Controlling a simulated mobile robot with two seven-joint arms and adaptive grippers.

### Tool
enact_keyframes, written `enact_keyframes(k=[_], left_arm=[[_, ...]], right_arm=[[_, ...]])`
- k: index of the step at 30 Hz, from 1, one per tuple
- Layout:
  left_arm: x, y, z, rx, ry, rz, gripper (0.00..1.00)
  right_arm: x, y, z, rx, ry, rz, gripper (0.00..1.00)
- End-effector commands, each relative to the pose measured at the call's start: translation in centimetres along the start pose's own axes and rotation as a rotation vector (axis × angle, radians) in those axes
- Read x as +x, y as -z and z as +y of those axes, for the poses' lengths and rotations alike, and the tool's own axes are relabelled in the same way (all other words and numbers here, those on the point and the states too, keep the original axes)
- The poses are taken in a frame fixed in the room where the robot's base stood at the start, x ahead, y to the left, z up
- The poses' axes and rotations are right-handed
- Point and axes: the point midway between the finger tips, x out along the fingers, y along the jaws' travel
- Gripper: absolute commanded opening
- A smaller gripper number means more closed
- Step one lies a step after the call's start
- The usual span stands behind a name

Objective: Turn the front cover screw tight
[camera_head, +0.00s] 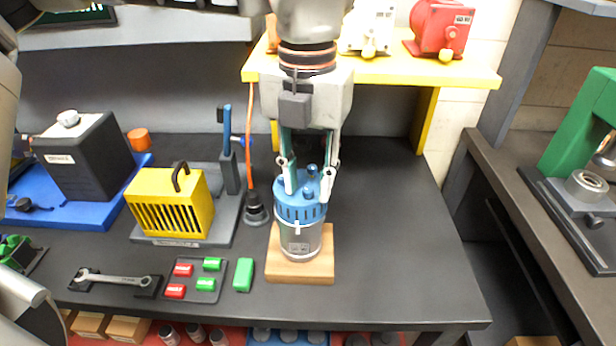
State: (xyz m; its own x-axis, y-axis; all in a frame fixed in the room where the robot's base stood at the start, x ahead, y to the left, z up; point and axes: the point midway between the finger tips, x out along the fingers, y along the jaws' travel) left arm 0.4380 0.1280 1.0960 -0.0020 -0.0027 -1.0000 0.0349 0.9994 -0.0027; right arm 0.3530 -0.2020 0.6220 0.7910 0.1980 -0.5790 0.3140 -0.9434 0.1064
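A motor (299,240) with a silver body and a blue cover (300,213) stands upright on a wooden block (300,270) near the bench's front middle. Small blue screw heads stick up from the cover; one is at its front (308,192) and another is farther back (312,170). My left gripper (308,183) points down from above, right over the cover. Its two fingers are spread apart, one at each side of the screw heads. I cannot tell whether the fingers touch the cover, and they hide part of its top. My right gripper is not in view.
A tray of red and green pieces (198,278), a green block (243,274) and a wrench (115,281) lie left of the motor. A yellow caged unit (170,203) stands behind them. A yellow shelf (390,73) is above. The bench (400,250) is clear on the right.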

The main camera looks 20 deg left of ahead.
Motion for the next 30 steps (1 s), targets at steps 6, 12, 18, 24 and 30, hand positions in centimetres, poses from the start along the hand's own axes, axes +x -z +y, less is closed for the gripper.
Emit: enact_keyframes(k=[6,12,18,24,30], left_arm=[[0.1,0.0,0.0,0.000,0.000,-0.001,0.28],[0.0,0.0,0.0,0.001,0.000,-0.001,0.00],[0.0,0.0,0.0,0.005,0.000,-0.001,0.00],[-0.1,0.0,0.0,0.054,0.000,-0.002,0.00],[-0.2,0.0,0.0,0.175,0.001,-0.002,0.00]], right_arm=[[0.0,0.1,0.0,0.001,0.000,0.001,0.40],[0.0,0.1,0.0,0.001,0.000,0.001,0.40],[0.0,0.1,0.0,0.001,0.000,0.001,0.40],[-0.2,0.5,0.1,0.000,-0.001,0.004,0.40],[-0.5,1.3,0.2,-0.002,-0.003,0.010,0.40]])
